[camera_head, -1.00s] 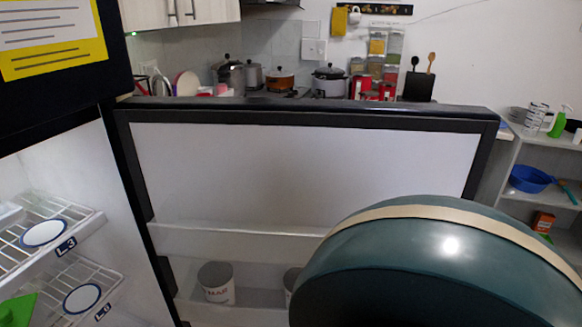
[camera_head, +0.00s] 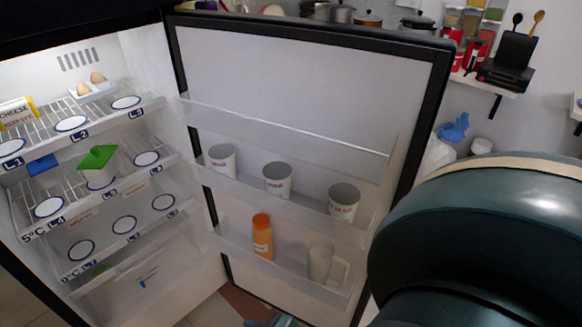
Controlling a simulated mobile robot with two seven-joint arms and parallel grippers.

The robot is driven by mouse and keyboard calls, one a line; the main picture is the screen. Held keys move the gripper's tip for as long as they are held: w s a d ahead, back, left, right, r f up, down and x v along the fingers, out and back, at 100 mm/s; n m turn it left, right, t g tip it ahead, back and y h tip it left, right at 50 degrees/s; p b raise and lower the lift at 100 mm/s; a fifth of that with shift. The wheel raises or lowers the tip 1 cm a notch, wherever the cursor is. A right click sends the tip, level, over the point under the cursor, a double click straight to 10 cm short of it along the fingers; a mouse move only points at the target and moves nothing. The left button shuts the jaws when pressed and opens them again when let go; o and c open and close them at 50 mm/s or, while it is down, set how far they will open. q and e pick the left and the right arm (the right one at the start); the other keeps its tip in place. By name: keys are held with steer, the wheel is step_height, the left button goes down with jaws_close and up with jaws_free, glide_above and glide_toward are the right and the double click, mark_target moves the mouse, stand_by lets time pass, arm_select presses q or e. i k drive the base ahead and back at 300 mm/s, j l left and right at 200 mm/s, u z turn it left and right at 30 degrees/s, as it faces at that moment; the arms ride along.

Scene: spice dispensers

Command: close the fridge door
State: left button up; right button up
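The fridge door (camera_head: 300,85) stands wide open, with its white inner side and dark frame facing me. Its shelves hold several white cups (camera_head: 277,181), an orange bottle (camera_head: 262,236) and a clear pitcher (camera_head: 321,262). The lit fridge interior (camera_head: 150,60) is at the left. A large dark green link of my arm covers the lower right and hides part of the door's free edge. Neither gripper can be made out. A small teal part shows at the bottom edge, too cut off to identify.
Wire shelves (camera_head: 103,104) inside the fridge carry eggs (camera_head: 97,78), a cheese pack (camera_head: 17,112) and a green-topped container (camera_head: 97,165). Behind the door are pots (camera_head: 416,24) and a black utensil block (camera_head: 507,58). Tiled floor (camera_head: 228,308) shows below.

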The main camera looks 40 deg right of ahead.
mark_target(335, 103)
steer(key=k+l+u, duration=0.35)
steer(key=k+l, duration=0.35)
steer(key=k+l+u, duration=0.1)
steer(key=l, duration=0.25)
steer(key=k+l+u, duration=0.1)
steer(key=k+l, duration=0.15)
steer(key=k+l+u, duration=0.1)
steer(key=l, duration=0.25)
steer(key=k+l+u, duration=0.1)
steer(key=l, duration=0.25)
steer(key=k+l, duration=0.1)
steer(key=l, duration=0.25)
steer(key=k+l+u, duration=0.15)
steer(key=l, duration=0.2)
steer(key=l+u, duration=0.2)
steer(key=l, duration=1.55)
